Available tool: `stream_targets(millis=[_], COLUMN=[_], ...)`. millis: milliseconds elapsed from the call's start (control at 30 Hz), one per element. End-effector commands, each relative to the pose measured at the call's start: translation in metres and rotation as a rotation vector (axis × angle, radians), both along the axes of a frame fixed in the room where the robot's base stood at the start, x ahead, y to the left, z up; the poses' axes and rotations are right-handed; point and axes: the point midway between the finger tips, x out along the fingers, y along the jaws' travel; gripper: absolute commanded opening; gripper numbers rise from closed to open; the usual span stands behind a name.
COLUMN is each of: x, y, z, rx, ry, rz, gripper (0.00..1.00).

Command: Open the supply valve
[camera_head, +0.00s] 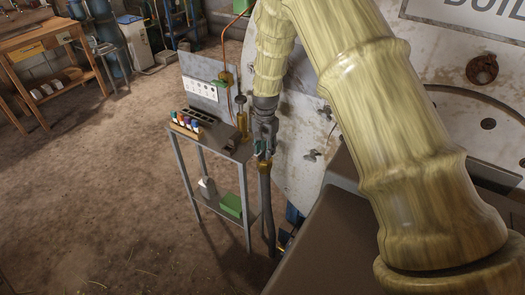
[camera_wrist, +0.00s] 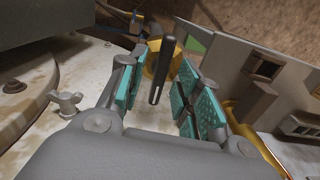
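A yellow brass valve body (camera_wrist: 163,58) with a dark lever (camera_wrist: 157,85) stands ahead of my gripper in the wrist view. I take it to be the supply valve. My gripper (camera_wrist: 160,88) is open, with teal pads on either side of the lever. Gaps show between the lever and both pads, so nothing is held. In the head view my gripper (camera_head: 262,148) points down beside the small metal stand, just above a brass fitting (camera_head: 264,164) on a dark upright pipe. The lever is not clear in the head view.
A metal stand (camera_head: 208,122) holds a rack of coloured-capped bottles (camera_head: 187,122) and a brass cylinder (camera_head: 242,122). A green box (camera_head: 232,205) is on its lower shelf. A large pale vessel (camera_head: 305,125) with wing nuts stands to the right. The floor at left is clear.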

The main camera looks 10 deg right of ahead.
Motion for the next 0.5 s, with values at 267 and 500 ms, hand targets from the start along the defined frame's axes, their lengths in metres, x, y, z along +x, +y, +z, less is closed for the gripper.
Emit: stream_targets(millis=[267, 500], x=[0.001, 0.000], y=[0.000, 0.000], z=[0.047, 0.087], rx=[0.000, 0.000], ry=[-0.003, 0.000], rz=[0.000, -0.001], gripper=[0.34, 0.34])
